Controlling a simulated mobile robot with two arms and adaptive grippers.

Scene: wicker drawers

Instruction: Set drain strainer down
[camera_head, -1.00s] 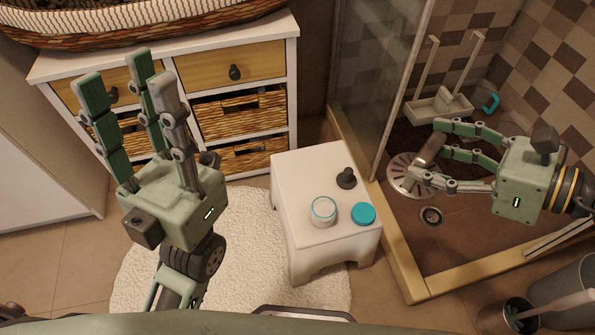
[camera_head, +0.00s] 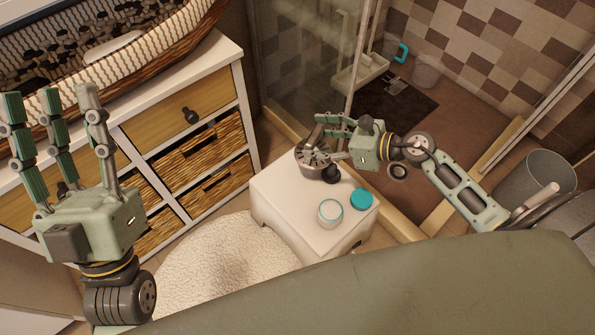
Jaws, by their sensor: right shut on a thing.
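The drain strainer (camera_head: 312,166) is a round silver piece with slots in its top. My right gripper (camera_head: 322,140) is shut on it from the right side. It is at the back left part of the white stool (camera_head: 285,205), close to a small black knobbed object (camera_head: 331,174). I cannot tell whether the strainer touches the stool top. My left gripper (camera_head: 52,97) is open and empty, with its fingers pointing up in front of the drawers.
A jar (camera_head: 330,212) and a teal lid (camera_head: 361,199) stand at the front of the stool. Wicker drawers (camera_head: 205,155) stand at left, a grey bin (camera_head: 540,178) at right.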

